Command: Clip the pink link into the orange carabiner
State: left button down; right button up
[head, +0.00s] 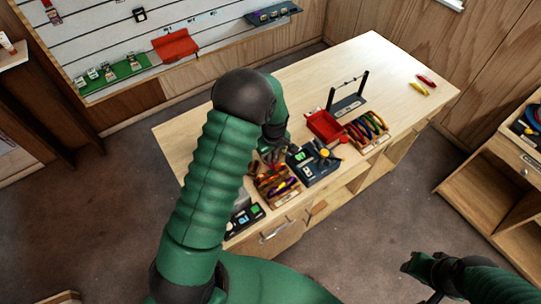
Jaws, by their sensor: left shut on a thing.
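My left gripper (274,152) is low over the front left part of the wooden workbench (209,136), close to a wooden box (283,198) of small coloured gear. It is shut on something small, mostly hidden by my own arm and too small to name. Orange and purple pieces show in that box, but I cannot tell whether one is the orange carabiner. I cannot pick out the pink link. My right gripper (424,271) hangs over the floor at the lower right, away from the bench; its fingers are too dark to read.
A red tray (323,126), a wooden box of coloured loops (367,131) and a black two-post stand (348,104) stand on the bench. A dark case (313,167) is just right of my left gripper. The far right of the bench is mostly clear.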

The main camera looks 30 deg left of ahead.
pick_arm(q)
jog(key=shift+f, duration=0.25)
dwell(0.3)
jog(key=shift+f+b, duration=0.3)
jog(key=shift+b, duration=0.05)
jog(key=shift+f+b, duration=0.3)
jog(key=shift+f, duration=0.1)
jog(key=shift+w+d, duration=0.1)
jog(key=shift+w, duration=0.1)
dwell(0.4)
jog(key=shift+w+d, duration=0.25)
jog(key=shift+w, duration=0.45)
jog(key=shift+w+d+b, duration=0.3)
jog(key=shift+w, duration=0.35)
